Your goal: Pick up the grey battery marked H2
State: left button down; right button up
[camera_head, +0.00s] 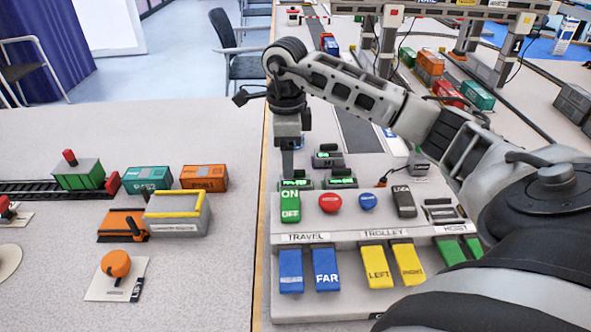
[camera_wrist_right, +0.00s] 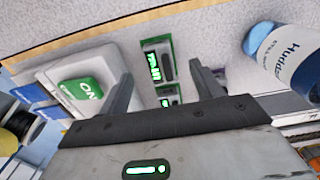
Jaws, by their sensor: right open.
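Several small dark-bodied units with lit green faces stand behind the control panel in the head view, among them a left one (camera_head: 296,184), a right one (camera_head: 340,182) and a back one (camera_head: 327,155). Their marks are too small to read, so I cannot tell which is H2. My right gripper (camera_head: 288,165) points down just above the left unit and partly hides that area. In the right wrist view the open fingers (camera_wrist_right: 163,85) straddle the view of a green-lit unit (camera_wrist_right: 157,62) and a second one (camera_wrist_right: 168,98). Nothing is held. My left gripper is not in view.
The control panel (camera_head: 350,238) has a green ON/OFF switch (camera_head: 290,206), a red button (camera_head: 330,203) and coloured rockers close in front of the gripper. A blue-and-white labelled cylinder (camera_wrist_right: 285,55) shows right in the wrist view. Containers (camera_head: 204,177) stand on the left table.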

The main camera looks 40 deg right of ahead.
aim_at(296, 182)
jog(key=shift+s+f, duration=0.2)
jog(key=shift+f, duration=2.75)
jog(key=shift+d, duration=0.1)
jog(key=c, duration=1.2)
